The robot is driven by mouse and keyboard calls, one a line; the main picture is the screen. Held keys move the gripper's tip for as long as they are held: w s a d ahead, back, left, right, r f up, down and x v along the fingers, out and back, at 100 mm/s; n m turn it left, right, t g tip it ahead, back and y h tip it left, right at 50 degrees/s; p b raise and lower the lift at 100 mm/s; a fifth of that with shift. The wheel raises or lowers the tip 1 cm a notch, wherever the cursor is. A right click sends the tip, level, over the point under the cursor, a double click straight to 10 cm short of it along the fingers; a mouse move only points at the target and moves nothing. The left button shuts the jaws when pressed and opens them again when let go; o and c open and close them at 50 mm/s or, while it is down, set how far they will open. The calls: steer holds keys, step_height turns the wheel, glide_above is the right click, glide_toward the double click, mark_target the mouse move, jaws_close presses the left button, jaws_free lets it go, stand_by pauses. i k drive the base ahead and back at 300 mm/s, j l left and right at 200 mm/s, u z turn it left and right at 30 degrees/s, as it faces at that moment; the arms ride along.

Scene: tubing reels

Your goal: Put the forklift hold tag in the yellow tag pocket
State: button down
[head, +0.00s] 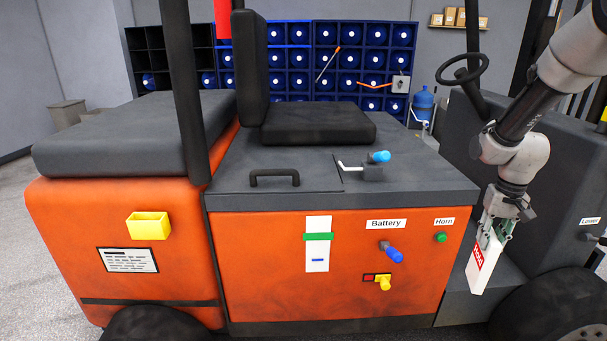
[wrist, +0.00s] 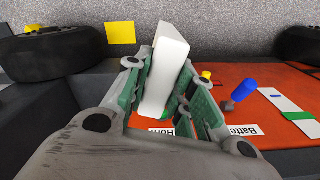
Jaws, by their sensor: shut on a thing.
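My gripper (head: 497,226) is at the right side of the head view, in front of the forklift's dark step area. It is shut on the hold tag (head: 479,266), a white slab with a red printed band, which hangs down tilted. In the wrist view the white tag (wrist: 166,72) sticks out between the green-padded fingers (wrist: 165,95). The yellow tag pocket (head: 148,226) is on the orange panel at the far left in the head view, open at the top. It is well apart from my gripper.
On the orange side panel are a white strip with a green band (head: 317,244), a blue battery knob (head: 394,254), a yellow key-like knob (head: 384,284) and a green horn button (head: 440,237). A lever with a blue end (head: 379,157) stands on top. A tire (head: 556,305) is at lower right.

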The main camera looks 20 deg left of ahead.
mark_target(152, 233)
steer(key=k+j+u, duration=0.15)
steer(key=j, duration=0.55)
steer(key=j+u, duration=0.1)
steer(key=j, duration=0.55)
